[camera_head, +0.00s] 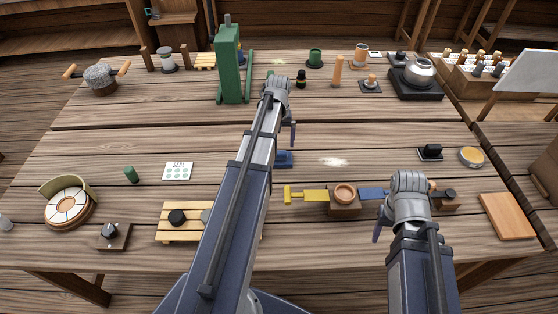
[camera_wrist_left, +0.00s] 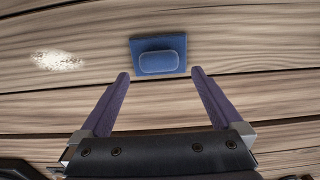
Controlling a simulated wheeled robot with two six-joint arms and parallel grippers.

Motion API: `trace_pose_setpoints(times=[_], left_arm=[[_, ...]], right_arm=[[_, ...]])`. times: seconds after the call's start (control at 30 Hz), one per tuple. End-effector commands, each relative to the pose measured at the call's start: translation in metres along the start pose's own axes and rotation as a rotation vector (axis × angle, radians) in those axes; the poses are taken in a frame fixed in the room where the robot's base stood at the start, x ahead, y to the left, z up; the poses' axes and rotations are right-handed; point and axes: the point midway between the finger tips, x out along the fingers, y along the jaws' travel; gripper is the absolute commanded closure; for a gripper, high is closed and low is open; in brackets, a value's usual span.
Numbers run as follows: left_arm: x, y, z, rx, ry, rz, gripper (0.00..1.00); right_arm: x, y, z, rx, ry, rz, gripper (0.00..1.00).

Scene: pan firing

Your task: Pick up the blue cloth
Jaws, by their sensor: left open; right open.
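A flat blue square with a rounded blue pad on it, which looks like the blue cloth (camera_wrist_left: 157,42), lies on the table in the left wrist view. In the head view the blue cloth (camera_head: 285,159) is partly hidden behind my left arm. My left gripper (camera_wrist_left: 160,73) is open and empty, its fingertips spread to either side of the cloth's near edge. Contact cannot be told. In the head view my left gripper (camera_head: 286,122) points down above the table, mostly hidden by its own arm. My right gripper (camera_head: 405,208) is open at the front right, partly hidden by its wrist.
A white powdery patch (camera_head: 333,161) lies beside the cloth. A green press (camera_head: 230,65) stands behind my left arm. A wooden block with a bowl (camera_head: 344,200), between yellow and blue strips, is near my right gripper.

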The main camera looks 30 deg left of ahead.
Motion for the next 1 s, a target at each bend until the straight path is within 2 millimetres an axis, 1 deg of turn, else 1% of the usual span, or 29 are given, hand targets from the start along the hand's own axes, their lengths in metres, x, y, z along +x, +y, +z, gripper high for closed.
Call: trace_pose_setpoints(times=[0.03,0.2,0.33,0.7,0.8,1.0], left_arm=[[0.006,0.000,0.000,0.000,0.000,0.000,0.00],[0.005,0.000,0.000,0.000,0.000,0.000,0.00],[0.013,0.001,0.000,0.000,0.000,0.000,0.00],[0.055,0.002,-0.001,0.000,0.000,0.000,0.00],[0.058,0.002,0.000,0.000,0.000,0.000,0.00],[0.056,0.002,-0.001,0.000,0.000,0.000,0.00]], right_arm=[[0.006,-0.001,0.000,0.000,0.000,0.000,0.43],[0.005,-0.001,0.000,0.000,0.000,0.000,0.43],[0.013,-0.001,-0.001,0.000,0.000,0.000,0.43],[0.055,-0.005,-0.003,0.000,0.000,0.000,0.43],[0.058,-0.005,-0.003,0.000,0.000,0.000,0.43],[0.056,-0.005,-0.003,0.000,0.000,0.000,0.43]])
